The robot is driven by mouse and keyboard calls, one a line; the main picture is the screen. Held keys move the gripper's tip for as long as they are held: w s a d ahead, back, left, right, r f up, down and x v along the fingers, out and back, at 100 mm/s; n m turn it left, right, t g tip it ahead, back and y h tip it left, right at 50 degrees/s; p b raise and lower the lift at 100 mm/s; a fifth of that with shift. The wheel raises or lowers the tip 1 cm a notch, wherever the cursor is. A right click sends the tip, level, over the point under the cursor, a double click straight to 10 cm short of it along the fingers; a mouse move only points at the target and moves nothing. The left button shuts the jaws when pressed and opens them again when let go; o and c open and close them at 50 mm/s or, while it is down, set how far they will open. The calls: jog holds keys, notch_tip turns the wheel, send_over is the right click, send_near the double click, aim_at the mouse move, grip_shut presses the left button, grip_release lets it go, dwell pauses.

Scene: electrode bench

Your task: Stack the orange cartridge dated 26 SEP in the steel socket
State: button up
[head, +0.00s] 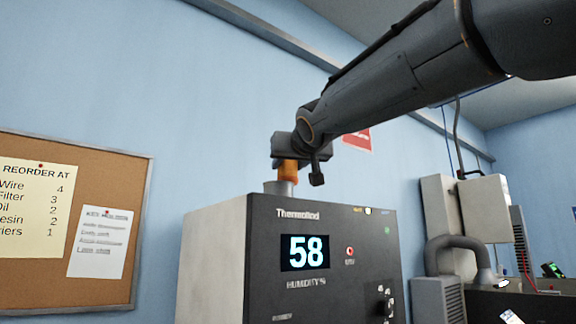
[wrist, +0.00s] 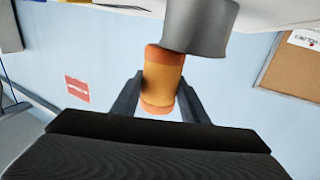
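The orange cartridge (head: 288,171) is upright below my gripper (head: 289,160) in the head view. In the wrist view, the cartridge (wrist: 163,80) is between the two dark fingers of my gripper (wrist: 160,88), which appear shut on its sides. The steel socket (head: 280,187) stands on top of the dark-fronted machine, just under the cartridge. The wrist view shows the grey socket (wrist: 200,28) at the top, overlapping the cartridge's end and offset to its right. I cannot tell whether they touch. No date is readable on the cartridge.
The machine (head: 330,225) has a display reading 58. A cork board (head: 70,145) with papers hangs at left. Wall boxes (head: 465,210) and a grey duct (head: 460,243) are at right. The air left of my gripper is clear.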

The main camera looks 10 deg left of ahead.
jog(key=o, duration=0.4)
jog(key=shift+r, duration=0.2)
jog(key=shift+r+p, duration=0.5)
jog(key=shift+p, duration=0.4)
jog(key=b+v, duration=0.4)
jog(key=v, duration=0.8)
